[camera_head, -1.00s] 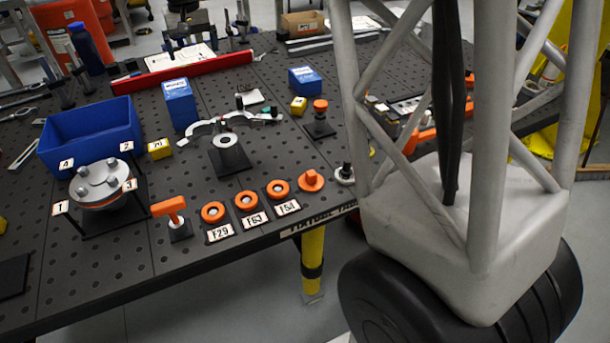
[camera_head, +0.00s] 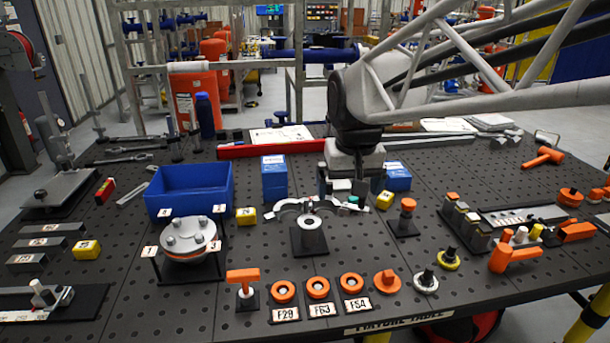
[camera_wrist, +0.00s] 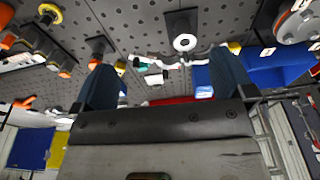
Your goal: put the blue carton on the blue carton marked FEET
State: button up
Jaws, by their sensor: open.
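A tall blue carton (camera_head: 275,180) stands upright on the dark table, right of the blue bin, in the head view. A lower blue carton (camera_head: 398,177) sits further right, partly hidden by my gripper. I cannot read which one is marked FEET. My gripper (camera_head: 341,188) is open and empty, pointing down between the two cartons and apart from the tall one. In the wrist view my gripper (camera_wrist: 164,72) shows two dark fingers spread wide. Blue patches beside them look like the tall carton (camera_wrist: 203,78) and the lower carton (camera_wrist: 122,86), mostly hidden.
The blue bin (camera_head: 190,188) and a red bar (camera_head: 270,148) are near the tall carton. Yellow blocks (camera_head: 246,216) and an orange-topped post (camera_head: 407,210) are also close.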

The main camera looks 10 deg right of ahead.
jog(key=s+d+f, duration=0.1)
jog(key=s+f, duration=0.2)
jog(key=s, duration=0.5)
jog(key=s+d+f, duration=0.1)
jog(key=s+f, duration=0.3)
jog(key=s, duration=0.5)
jog(key=shift+s+t, duration=0.25)
jog(key=shift+t, duration=0.05)
